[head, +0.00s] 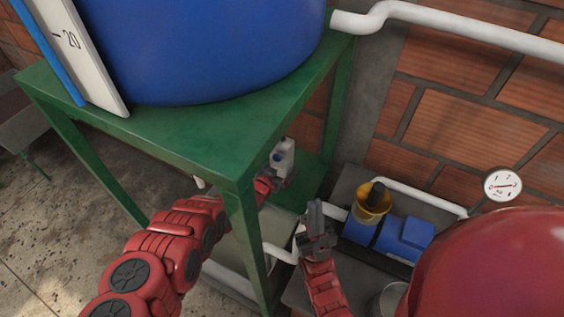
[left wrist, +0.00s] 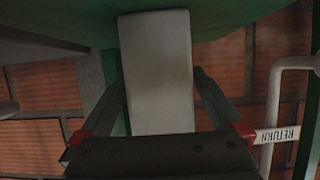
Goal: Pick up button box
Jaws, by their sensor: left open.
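The button box (head: 286,154), pale grey-white with a bluish button on its face, is under the green table in the head view. In the left wrist view the button box (left wrist: 156,75) is a plain upright block close ahead, its top near a green surface. My left gripper (left wrist: 158,85) is open, with one finger on each side of the box; I cannot tell whether they touch it. In the head view its jaws are partly hidden near the table leg and box. My right gripper (head: 317,215) points upward right of the table leg, empty; its finger gap is unclear.
A blue tank (head: 205,50) stands on the green table (head: 180,140), whose front leg (head: 244,235) is beside my left arm. To the right are a blue pump (head: 385,237), a yellow funnel (head: 371,205), white pipes and a gauge (head: 502,185) near the brick wall.

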